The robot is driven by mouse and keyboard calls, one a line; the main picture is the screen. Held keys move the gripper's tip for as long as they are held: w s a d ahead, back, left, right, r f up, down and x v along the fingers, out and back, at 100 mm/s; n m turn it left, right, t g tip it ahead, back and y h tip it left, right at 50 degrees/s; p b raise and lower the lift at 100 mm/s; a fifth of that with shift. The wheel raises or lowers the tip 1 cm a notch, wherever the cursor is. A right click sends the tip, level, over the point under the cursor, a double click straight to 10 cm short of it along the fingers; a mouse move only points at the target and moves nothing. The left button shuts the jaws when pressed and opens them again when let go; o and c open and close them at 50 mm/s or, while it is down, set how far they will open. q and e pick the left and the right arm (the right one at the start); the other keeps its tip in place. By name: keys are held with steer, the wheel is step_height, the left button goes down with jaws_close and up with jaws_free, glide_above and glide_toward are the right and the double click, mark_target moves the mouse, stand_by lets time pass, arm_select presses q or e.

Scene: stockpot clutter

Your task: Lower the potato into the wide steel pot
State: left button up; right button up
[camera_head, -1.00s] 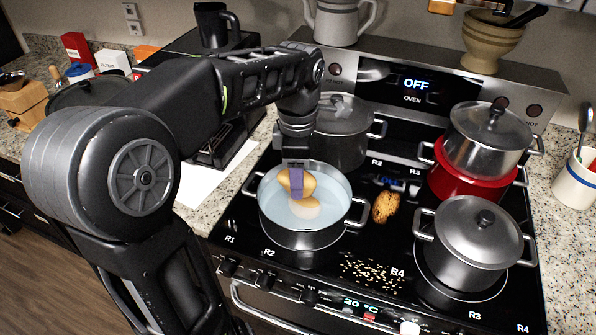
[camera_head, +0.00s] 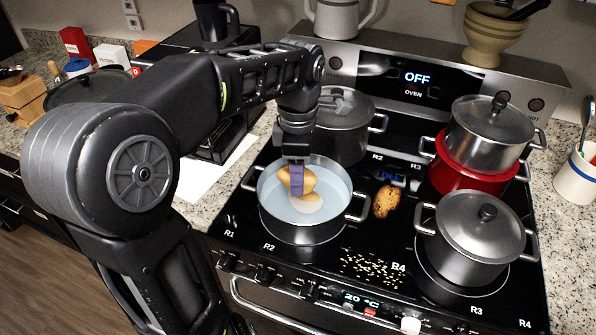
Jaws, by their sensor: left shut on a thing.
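The wide steel pot (camera_head: 303,234) stands open on the front left of the black cooktop, with pale bluish water in it. My left gripper (camera_head: 296,183) points down over the pot, its purple fingers shut on a yellow-brown potato (camera_head: 309,181). The potato is inside the pot's rim outline, at or just above the water; I cannot tell if it touches. A paler rounded shape (camera_head: 307,204) shows just below it in the water, perhaps a reflection or a submerged part. My right gripper is not in view.
A lidded steel pot (camera_head: 342,125) stands close behind. A brown, speckled bread-like piece (camera_head: 386,201) lies right of the wide pot. A lidded pot (camera_head: 470,245) and a red pot (camera_head: 458,172) with a steel pot on it stand at right. Crumbs (camera_head: 371,268) lie in front.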

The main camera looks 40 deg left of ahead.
arm_select(q)
steer(key=b, duration=0.5)
glide_above(298, 219)
steer(key=shift+f, duration=3.05)
steer(key=shift+f+b, duration=0.6)
steer(key=shift+b, duration=0.2)
steer(key=o, duration=1.6)
steer(key=shift+r, duration=0.45)
step_height(298, 219, up, 4)
step_height(298, 219, up, 3)
steer(key=shift+p, duration=1.05)
